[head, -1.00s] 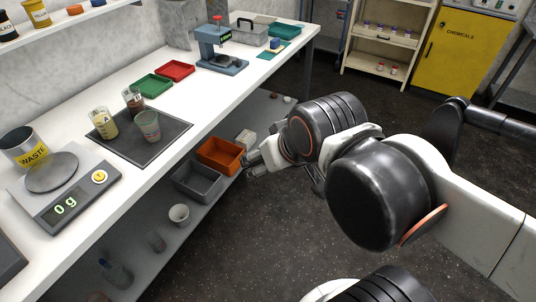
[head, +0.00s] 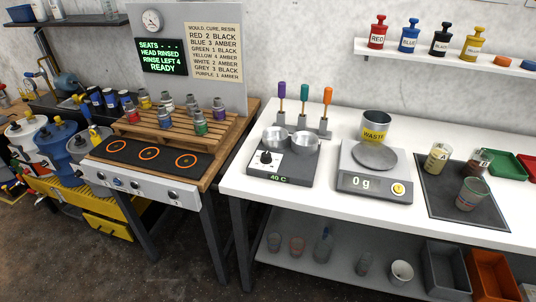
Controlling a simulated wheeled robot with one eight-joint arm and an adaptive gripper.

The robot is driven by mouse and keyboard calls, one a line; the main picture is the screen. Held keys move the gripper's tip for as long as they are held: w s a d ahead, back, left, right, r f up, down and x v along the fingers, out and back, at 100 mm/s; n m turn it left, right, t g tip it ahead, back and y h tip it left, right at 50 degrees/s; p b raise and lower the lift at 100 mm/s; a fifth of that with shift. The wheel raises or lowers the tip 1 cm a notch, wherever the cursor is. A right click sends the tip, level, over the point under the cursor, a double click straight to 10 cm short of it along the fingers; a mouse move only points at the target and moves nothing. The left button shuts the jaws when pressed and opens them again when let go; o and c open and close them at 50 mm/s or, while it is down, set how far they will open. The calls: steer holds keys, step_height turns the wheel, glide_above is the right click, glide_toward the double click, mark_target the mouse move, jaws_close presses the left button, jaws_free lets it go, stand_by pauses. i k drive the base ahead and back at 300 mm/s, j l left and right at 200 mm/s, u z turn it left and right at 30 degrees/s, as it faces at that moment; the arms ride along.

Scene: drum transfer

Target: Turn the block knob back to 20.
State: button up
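The block (head: 255,170) is a small dark box on the white bench, left of the scale. Its black round knob (head: 266,158) sits on a pale dial plate at the block's left side. The green display (head: 278,180) on its front edge reads 40 C. The knob's pointer is too small to read. My gripper is not in view now.
A scale (head: 373,186) reading 0 g, with a WASTE can (head: 375,126) behind it, stands right of the block. Three colored-handled tools (head: 304,92) stand upright behind the block. A dark mat (head: 440,205) with beakers lies farther right. The bench front near the block is clear.

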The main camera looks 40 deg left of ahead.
mark_target(266, 159)
steer(key=u, duration=1.55)
